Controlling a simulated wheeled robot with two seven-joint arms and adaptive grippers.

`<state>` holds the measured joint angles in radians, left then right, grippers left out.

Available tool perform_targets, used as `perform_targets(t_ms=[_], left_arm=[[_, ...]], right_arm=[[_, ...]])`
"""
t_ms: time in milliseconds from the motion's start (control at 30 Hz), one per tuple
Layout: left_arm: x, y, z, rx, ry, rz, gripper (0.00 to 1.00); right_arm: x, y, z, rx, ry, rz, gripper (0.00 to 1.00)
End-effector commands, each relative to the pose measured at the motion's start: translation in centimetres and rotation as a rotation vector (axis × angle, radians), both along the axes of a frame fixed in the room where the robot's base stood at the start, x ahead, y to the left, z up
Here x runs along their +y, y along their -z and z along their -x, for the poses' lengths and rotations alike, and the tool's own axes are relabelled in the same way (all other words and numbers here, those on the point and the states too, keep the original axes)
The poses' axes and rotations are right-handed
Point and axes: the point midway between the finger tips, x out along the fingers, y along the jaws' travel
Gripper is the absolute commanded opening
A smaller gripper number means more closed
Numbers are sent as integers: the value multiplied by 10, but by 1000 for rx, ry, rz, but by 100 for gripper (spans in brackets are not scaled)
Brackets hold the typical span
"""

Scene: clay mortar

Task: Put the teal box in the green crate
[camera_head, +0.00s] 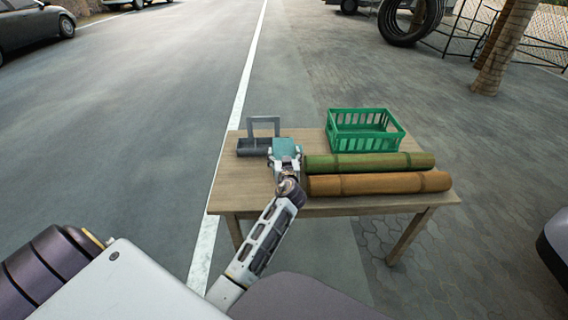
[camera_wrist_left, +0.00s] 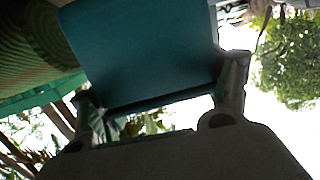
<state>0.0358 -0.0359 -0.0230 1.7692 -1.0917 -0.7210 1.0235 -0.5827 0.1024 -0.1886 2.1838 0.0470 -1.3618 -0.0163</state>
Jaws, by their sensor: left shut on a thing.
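The teal box (camera_head: 286,147) is held at the tips of my left gripper (camera_head: 285,161), near the middle of the wooden table. In the left wrist view the teal box (camera_wrist_left: 140,52) fills the upper middle, with a finger of my left gripper (camera_wrist_left: 165,105) on either side of it. The gripper is shut on the box. The green crate (camera_head: 365,145) stands at the table's back right, to the right of the box, and looks empty. How high the box is above the table is hard to tell. My right gripper is not in view.
A green bamboo log (camera_head: 370,162) and a brown bamboo log (camera_head: 380,184) lie side by side in front of the crate. A grey caddy with a handle (camera_head: 254,147) stands left of the box. Bare wooden table (camera_head: 240,185) shows at the front left.

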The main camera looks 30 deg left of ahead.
Motion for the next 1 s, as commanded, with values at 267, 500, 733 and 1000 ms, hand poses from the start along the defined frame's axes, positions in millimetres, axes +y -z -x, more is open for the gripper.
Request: perform_targets(t_ms=[267,500,733,1000], left_arm=[[0,27,0,2,1,-2,35],[0,36,0,-1,1,0,35],[0,36,0,-1,1,0,35],[0,38,0,1,0,1,87]], right_arm=[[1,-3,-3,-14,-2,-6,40],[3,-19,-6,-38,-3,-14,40],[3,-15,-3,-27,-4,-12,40],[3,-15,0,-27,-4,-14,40]])
